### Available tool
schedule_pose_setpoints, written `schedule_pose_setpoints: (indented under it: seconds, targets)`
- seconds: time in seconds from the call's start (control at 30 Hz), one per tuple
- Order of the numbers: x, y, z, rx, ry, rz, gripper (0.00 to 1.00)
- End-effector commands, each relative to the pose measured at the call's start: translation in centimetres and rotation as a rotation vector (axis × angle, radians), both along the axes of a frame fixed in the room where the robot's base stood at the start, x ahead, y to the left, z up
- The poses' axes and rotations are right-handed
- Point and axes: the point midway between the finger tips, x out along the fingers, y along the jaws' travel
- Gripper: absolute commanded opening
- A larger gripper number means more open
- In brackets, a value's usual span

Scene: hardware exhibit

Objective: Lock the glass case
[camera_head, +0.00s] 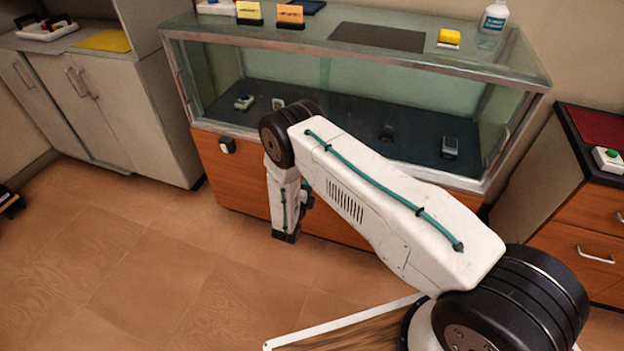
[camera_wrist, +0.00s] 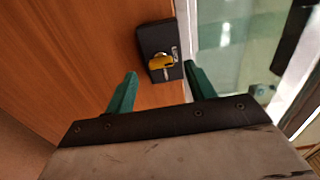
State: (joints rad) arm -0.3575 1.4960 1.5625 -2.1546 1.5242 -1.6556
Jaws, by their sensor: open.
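The glass case (camera_head: 330,47) stands against the wall, with a metal frame and a wooden base. A small dark lock box (camera_head: 227,145) is on the wooden front at the left, just below the glass. In the wrist view the lock box (camera_wrist: 157,42) has a yellow key or knob (camera_wrist: 160,62) on its face, lying roughly sideways. My gripper (camera_wrist: 158,82) is open and empty, its two green fingers pointing toward the lock and apart from the yellow piece. In the head view my gripper is mostly hidden behind my arm.
Small devices, such as a green one (camera_head: 244,102), lie inside the case. A bottle (camera_head: 494,17), a yellow item (camera_head: 449,37) and a dark mat (camera_head: 378,37) are on its top. Grey cabinets (camera_head: 110,100) stand left and a wooden drawer unit (camera_head: 590,200) right.

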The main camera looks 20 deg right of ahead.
Motion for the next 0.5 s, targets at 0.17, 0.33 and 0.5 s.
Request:
schedule_pose_setpoints:
  seconds: [0.17, 0.33, 0.5]
  targets:
    - [-2.3, 1.7, 0.0, 0.0, 0.001, 0.003, 0.55]
    - [-3.2, 2.4, 0.0, -0.002, 0.001, 0.001, 0.55]
    - [-3.3, 2.4, 0.0, -0.001, 0.001, 0.001, 0.55]
